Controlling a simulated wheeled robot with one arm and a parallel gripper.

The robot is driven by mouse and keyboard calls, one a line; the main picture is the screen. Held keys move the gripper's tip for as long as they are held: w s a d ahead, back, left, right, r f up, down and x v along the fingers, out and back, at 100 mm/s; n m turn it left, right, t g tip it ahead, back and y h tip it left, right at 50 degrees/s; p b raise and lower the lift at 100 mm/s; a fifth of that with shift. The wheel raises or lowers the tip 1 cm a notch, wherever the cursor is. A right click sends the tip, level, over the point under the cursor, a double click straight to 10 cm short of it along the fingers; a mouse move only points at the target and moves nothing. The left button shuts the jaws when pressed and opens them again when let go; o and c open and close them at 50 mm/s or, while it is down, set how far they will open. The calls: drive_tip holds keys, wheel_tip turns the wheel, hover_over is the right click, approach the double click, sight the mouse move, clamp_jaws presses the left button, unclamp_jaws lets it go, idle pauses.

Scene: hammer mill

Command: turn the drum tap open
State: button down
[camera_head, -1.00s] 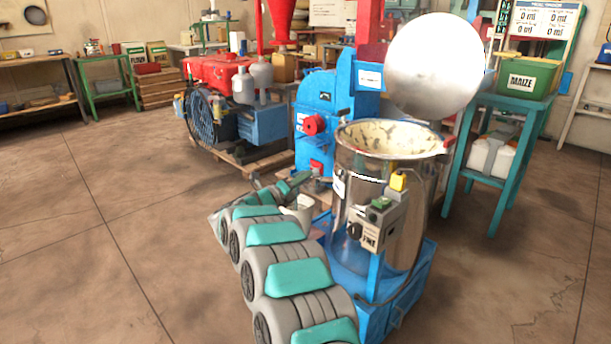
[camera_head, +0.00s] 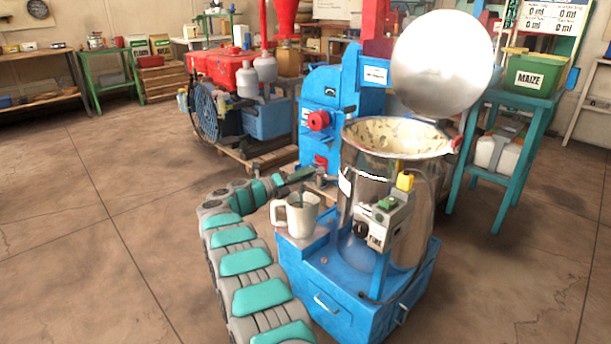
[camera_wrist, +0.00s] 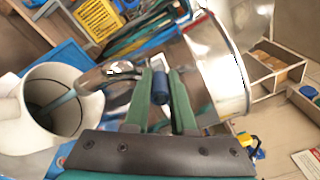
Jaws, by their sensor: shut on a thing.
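The shiny steel drum (camera_head: 362,188) stands on a blue base, with a cream-coloured rim and contents at its open top. Its metal tap (camera_wrist: 112,72) shows in the wrist view, with a blue handle (camera_wrist: 161,92). My gripper (camera_wrist: 161,74) has its two green fingers on either side of this handle, shut on it. In the head view my gripper (camera_head: 298,176) is at the drum's left side, and the tap is hard to make out there. A white jug (camera_head: 297,215) stands on the base's ledge below; it also shows at the left of the wrist view (camera_wrist: 62,75).
A control box (camera_head: 388,222) is on the drum's front. The blue mill (camera_head: 323,100) stands behind, a red engine (camera_head: 225,68) behind left. A teal stand (camera_head: 505,150) with a green maize bin (camera_head: 535,77) is at the right. The floor at left is clear.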

drive_tip(key=shift+r, duration=0.1)
idle(0.3)
drive_tip(key=c, duration=0.8)
unclamp_jaws()
drive_tip(key=shift+o, duration=0.2)
drive_tip(key=shift+s+d+f+n+t+y, duration=0.2)
drive_tip(key=shift+n+t+y, duration=0.1)
drive_tip(key=shift+n+t, duration=0.2)
